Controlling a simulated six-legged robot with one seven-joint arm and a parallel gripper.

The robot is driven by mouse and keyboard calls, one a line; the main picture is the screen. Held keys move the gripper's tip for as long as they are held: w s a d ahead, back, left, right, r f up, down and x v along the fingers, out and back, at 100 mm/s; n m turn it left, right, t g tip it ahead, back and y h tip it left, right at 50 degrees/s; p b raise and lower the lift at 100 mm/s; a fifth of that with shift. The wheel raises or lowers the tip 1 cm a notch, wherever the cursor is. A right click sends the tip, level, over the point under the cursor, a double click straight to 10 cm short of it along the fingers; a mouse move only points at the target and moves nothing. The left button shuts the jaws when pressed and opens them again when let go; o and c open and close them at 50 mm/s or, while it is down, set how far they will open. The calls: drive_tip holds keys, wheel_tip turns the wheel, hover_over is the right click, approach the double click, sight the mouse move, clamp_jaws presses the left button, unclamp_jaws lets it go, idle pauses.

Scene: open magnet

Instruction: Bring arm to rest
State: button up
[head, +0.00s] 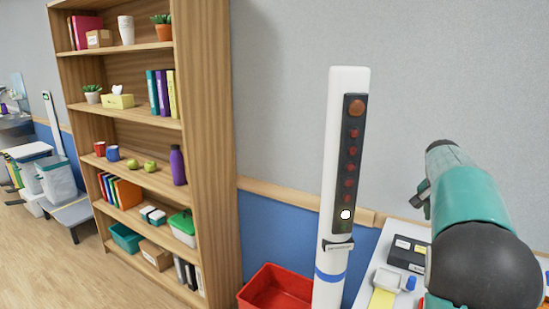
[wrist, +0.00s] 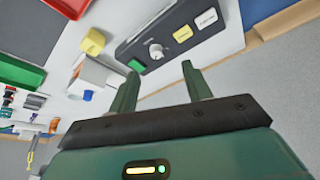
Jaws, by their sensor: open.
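My gripper (wrist: 162,77) is open and empty in the wrist view, its two green fingers apart. Beyond the fingers is a dark control panel (wrist: 205,30) with a knob and green, yellow and white buttons. In the head view my teal arm rises at the right, with the gripper (head: 421,196) partly hidden behind its links. It is above the white table (head: 392,238), beside a white post with a column of lights (head: 345,165).
A wooden bookshelf (head: 215,150) with books, plants and bins stands at the left. A red bin (head: 275,290) sits by the post. Open floor (head: 35,250) lies far left.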

drive_tip(key=s+a+r+n+t+y, duration=0.1)
drive_tip(key=s+a+r+n, duration=0.15)
drive_tip(key=s+a, duration=0.65)
drive_tip(key=s+a+r+n+t+y, duration=0.15)
drive_tip(key=s+a+n, duration=0.35)
drive_tip(key=a, duration=0.7)
drive_tip(key=s+a+f+n, duration=0.2)
drive_tip(key=s+a+f, duration=0.1)
drive_tip(key=s+a, duration=0.3)
drive_tip(key=s+a+f+n+y, duration=0.1)
drive_tip(key=s+a+f, duration=0.3)
drive_tip(key=s, duration=0.7)
drive_tip(key=shift+a+n+t, duration=0.45)
drive_tip(key=shift+a+n, duration=0.3)
drive_tip(key=shift+a, duration=0.1)
drive_tip(key=shift+f, duration=0.1)
